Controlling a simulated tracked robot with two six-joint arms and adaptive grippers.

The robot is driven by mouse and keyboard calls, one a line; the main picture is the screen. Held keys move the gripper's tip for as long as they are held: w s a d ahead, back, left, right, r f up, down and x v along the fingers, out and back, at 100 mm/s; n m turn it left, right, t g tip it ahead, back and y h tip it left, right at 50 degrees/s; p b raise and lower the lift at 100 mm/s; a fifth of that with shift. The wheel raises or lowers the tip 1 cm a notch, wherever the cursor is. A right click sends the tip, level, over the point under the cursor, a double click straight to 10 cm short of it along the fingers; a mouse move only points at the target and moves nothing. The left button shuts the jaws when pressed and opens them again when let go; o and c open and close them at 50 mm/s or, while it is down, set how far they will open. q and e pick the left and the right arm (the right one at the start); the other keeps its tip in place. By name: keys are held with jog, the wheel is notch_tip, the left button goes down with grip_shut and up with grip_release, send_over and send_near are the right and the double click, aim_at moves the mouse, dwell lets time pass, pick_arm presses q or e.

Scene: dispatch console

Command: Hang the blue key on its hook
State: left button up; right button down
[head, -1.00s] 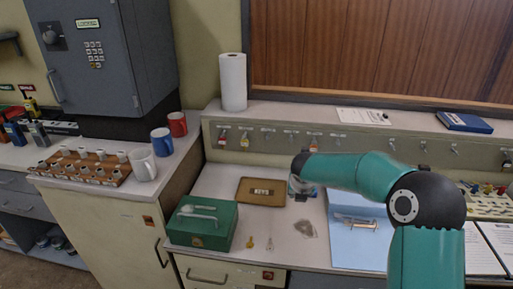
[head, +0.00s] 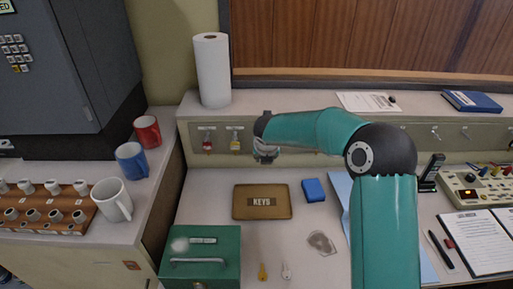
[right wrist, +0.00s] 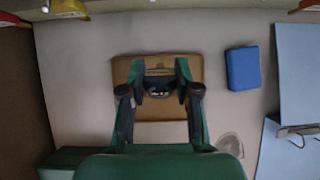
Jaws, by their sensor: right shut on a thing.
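My right gripper (head: 265,150) is in front of the hook strip (head: 190,136), right of a hanging yellow-tagged key (head: 236,142). In the right wrist view its fingers (right wrist: 158,88) are shut on a small dark thing with pale spots, above the keys tray. I take this to be the blue key, but it is mostly hidden and its colour is unclear. A gap from the strip cannot be judged. The hook behind my gripper is hidden. My left gripper is out of view.
A red-tagged key (head: 207,143) hangs at the strip's left end. The keys tray (head: 240,212), a blue block (head: 314,190), a green box (head: 215,250) and two loose keys, brass (head: 262,272) and pale (head: 287,271), are on the counter. A paper roll (head: 213,70) stands on the ledge.

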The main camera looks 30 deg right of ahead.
jog(key=shift+w+a, duration=0.1)
jog(key=shift+w, duration=0.45)
jog(key=w+d+p, duration=0.1)
jog(key=w, duration=0.1)
jog(key=w+d+f+p, duration=0.1)
jog(key=w+p, duration=0.1)
jog(key=shift+d+f, duration=0.1)
jog(key=shift+d, duration=0.25)
jog(key=shift+w+d+p, duration=0.2)
jog(key=shift+w+p, duration=0.05)
jog(key=shift+p, duration=0.8)
dwell(1.1)
jog(key=shift+w+d+p, duration=0.35)
jog(key=shift+w+p, duration=0.2)
jog(key=shift+p, duration=0.45)
jog(key=shift+w+d+p, duration=0.3)
jog(key=shift+w+p, duration=0.2)
jog(key=shift+p, duration=0.45)
dwell(0.7)
jog(key=shift+w+d+r, duration=0.1)
jog(key=shift+r, duration=0.15)
